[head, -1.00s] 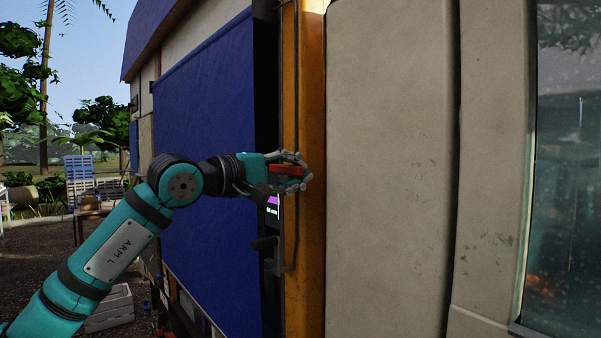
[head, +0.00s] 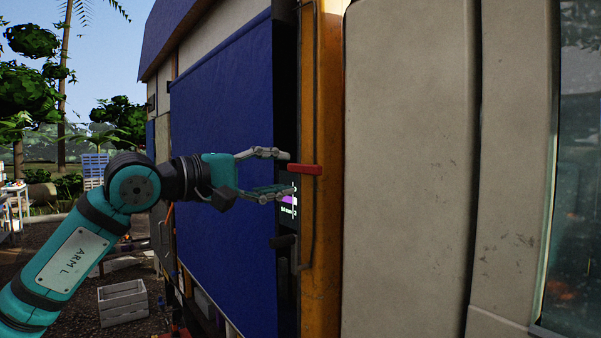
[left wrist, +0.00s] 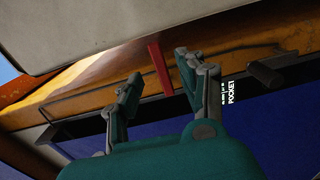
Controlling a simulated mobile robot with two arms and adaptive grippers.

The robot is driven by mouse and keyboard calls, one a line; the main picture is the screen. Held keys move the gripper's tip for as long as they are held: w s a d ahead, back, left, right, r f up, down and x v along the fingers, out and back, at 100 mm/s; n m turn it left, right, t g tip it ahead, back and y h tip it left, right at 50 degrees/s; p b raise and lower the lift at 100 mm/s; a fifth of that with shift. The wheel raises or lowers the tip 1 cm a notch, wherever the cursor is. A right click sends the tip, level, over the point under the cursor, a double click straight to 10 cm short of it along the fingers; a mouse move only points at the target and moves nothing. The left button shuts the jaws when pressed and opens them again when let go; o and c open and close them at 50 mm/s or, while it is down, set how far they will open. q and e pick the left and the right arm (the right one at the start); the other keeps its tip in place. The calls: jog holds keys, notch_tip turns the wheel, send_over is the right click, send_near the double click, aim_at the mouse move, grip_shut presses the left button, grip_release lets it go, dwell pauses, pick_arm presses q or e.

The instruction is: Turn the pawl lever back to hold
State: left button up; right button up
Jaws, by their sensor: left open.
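The red pawl lever (head: 305,169) sticks out roughly level from the orange post (head: 324,220) of the truck. It also shows in the left wrist view (left wrist: 159,70), between my finger tips. My left gripper (head: 290,173) is open, just left of the lever in the head view, with one finger above and one below its height. Its jaws hold nothing, and I see a gap to the lever. My right gripper is in neither view.
A dark crank handle (head: 284,241) juts out below the lever. A small lit label sits beside the lower finger. The blue sheet (head: 225,170) covers the truck side behind my wrist. Beige panels (head: 410,170) stand to the right. A wooden crate (head: 123,303) sits on the ground.

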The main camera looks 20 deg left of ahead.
pick_arm(q)
jog(key=shift+v, duration=2.2)
